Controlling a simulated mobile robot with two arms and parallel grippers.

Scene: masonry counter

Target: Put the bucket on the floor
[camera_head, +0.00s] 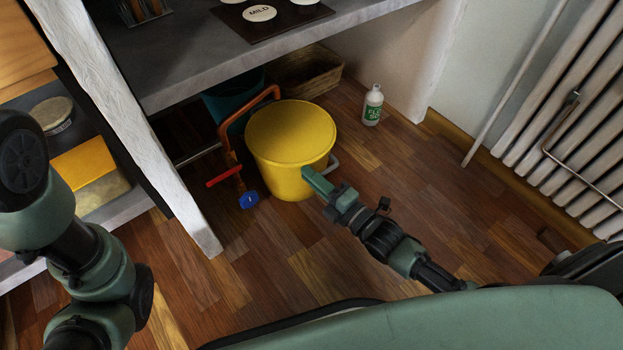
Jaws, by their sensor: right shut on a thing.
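The yellow bucket (290,143) is upright, low down in front of the counter. Its underside is hidden, so I cannot tell whether it touches the floor (350,245) or is just above it. A grey handle part (333,162) shows at its right side. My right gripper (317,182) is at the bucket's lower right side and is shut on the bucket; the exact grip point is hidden. My left arm stands at the left edge, with its gripper not in view.
An orange-red framed tool (231,150) with a blue end stands close left of the bucket. A dark teal bin (226,100) and a wicker basket (308,72) are behind, under the counter (190,62). A white bottle (373,105) stands right. Floor in front is clear.

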